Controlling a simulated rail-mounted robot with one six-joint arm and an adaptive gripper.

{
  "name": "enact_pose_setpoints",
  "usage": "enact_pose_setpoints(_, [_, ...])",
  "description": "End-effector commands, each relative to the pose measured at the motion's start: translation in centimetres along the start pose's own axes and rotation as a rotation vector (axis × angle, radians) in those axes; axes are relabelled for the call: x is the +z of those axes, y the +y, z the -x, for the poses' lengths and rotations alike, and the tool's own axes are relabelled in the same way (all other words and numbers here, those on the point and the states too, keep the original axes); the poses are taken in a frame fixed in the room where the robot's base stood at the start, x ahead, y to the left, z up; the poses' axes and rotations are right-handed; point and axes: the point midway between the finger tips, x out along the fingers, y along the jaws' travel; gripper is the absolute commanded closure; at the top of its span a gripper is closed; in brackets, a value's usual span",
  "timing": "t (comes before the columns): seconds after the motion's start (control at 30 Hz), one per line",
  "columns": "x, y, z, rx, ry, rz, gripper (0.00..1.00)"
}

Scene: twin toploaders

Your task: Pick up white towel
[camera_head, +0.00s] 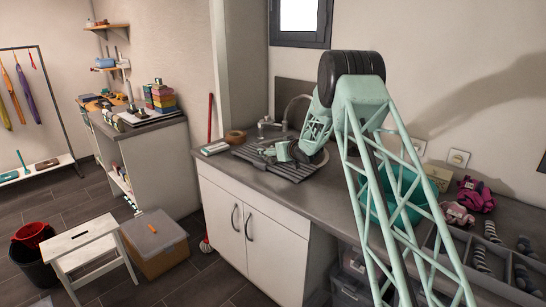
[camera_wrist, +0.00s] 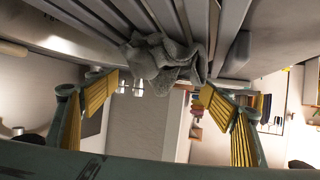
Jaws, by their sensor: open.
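A crumpled cloth (camera_wrist: 165,60), grey-white in this light, lies on the slatted rack in the wrist view; it is the only towel-like thing I can make out there. My gripper (camera_wrist: 160,88) is open, with one yellow-padded finger on each side of the picture and the cloth between and beyond them. I cannot tell whether the fingers touch it. In the head view my gripper (camera_head: 284,152) is low over the dark draining rack (camera_head: 300,172) by the sink. The cloth is hard to tell from the gripper there.
A tap (camera_head: 270,125) stands behind the rack. A small white item (camera_head: 215,148) and a brown round thing (camera_head: 235,137) lie left of it on the counter. A teal bowl (camera_head: 405,195) is to the right, behind my arm. The counter's front edge is clear.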

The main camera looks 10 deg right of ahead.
Motion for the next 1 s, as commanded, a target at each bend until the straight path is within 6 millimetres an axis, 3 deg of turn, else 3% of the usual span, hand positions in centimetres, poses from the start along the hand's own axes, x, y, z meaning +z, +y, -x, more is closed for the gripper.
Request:
enact_pose_setpoints(0.17, [0.0,0.0,0.0,0.0,0.0,0.0,0.27])
enact_pose_setpoints(0.5, [-0.1,0.0,0.0,0.0,0.001,0.0,0.55])
enact_pose_setpoints(1.0, [-1.0,0.0,0.4,0.0,0.002,0.001,0.56])
